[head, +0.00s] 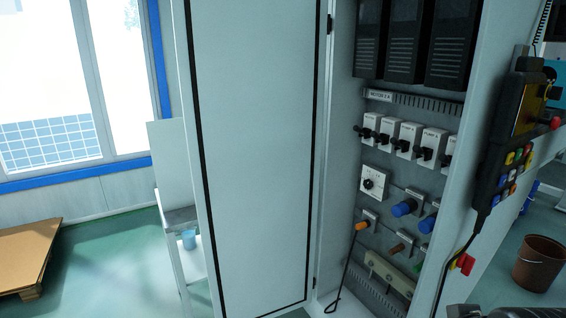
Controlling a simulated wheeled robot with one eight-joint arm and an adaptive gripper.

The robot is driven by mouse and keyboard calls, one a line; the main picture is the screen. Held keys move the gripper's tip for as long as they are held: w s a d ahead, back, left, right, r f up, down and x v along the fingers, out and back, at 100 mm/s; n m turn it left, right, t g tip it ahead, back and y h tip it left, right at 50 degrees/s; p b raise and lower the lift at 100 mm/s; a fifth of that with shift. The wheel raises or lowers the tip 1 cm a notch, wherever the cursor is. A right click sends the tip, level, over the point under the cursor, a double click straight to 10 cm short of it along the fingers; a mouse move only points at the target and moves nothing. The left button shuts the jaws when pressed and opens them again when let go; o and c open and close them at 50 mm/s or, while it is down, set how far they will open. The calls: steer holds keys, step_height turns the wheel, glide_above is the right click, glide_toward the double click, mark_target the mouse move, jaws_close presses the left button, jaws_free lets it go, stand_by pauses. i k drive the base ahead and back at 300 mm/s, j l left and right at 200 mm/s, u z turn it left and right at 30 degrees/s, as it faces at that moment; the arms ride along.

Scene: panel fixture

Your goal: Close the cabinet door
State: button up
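The cabinet door (255,150) is a tall pale grey panel with a black seal around its inner face. It stands open, hinged along its right edge next to the cabinet opening, and swings out to the left. Its top is cut off by the picture. The cabinet (465,190) is open to its right, showing a grey back panel with switches and knobs. My gripper cannot be made out; only a dark piece, perhaps of my arm, shows at the bottom right edge.
A control pendant (508,135) hangs on the cabinet's right side. A thin dark hooked rod (347,265) stands at the opening's lower left. A brown bucket (538,263) is at right. A pallet (25,258) lies far left.

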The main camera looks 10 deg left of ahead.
mark_target(251, 73)
steer(key=j+z, duration=0.2)
steer(key=z, duration=0.15)
steer(key=j+z, duration=0.5)
steer(key=z, duration=0.2)
steer(key=j+z, duration=0.1)
steer(key=j, duration=0.35)
steer(key=k+j+z, duration=0.1)
steer(key=j, duration=0.35)
steer(key=k+j+z, duration=0.1)
steer(key=j, duration=0.3)
steer(key=k+j+z, duration=0.1)
steer(key=j, duration=0.35)
steer(key=k+j+z, duration=0.1)
steer(key=j, duration=0.3)
steer(key=k+j+z, duration=0.1)
steer(key=j, duration=0.3)
steer(key=k+j+z, duration=0.1)
steer(key=j, duration=0.3)
steer(key=k+j, duration=0.1)
steer(key=j, duration=1.3)
steer(key=k+j, duration=0.1)
steer(key=k, duration=0.45)
steer(key=i+j, duration=0.1)
steer(key=j, duration=0.35)
steer(key=i+j, duration=0.1)
steer(key=j, duration=0.3)
steer(key=i+j, duration=0.15)
steer(key=i, duration=0.25)
